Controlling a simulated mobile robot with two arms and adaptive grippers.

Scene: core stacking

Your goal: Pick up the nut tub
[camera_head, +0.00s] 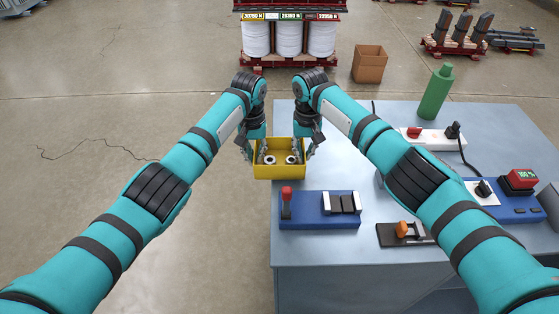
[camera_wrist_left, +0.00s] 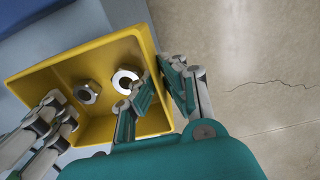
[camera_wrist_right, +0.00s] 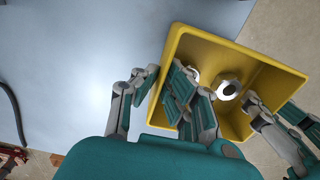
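The nut tub (camera_head: 279,173) is an open yellow box at the left edge of the table, its left part over the floor in the head view. Two metal nuts show inside: one (camera_wrist_left: 88,92) plain, one (camera_wrist_left: 125,79) bright-ringed. My left gripper (camera_head: 251,154) straddles the tub's left wall, one finger inside and one outside, closed in on it. My right gripper (camera_head: 309,150) straddles the right wall the same way (camera_wrist_right: 164,73). Both hands hide parts of the rim. I cannot tell whether the tub's bottom touches the table.
On the blue-grey table (camera_head: 330,263) are a blue fixture (camera_head: 316,209) with a red knob, an orange-knobbed device (camera_head: 404,233), a power strip (camera_head: 425,138), a green bottle (camera_head: 435,93) and a blue control box (camera_head: 513,204). A cardboard box (camera_head: 369,65) stands on the floor beyond.

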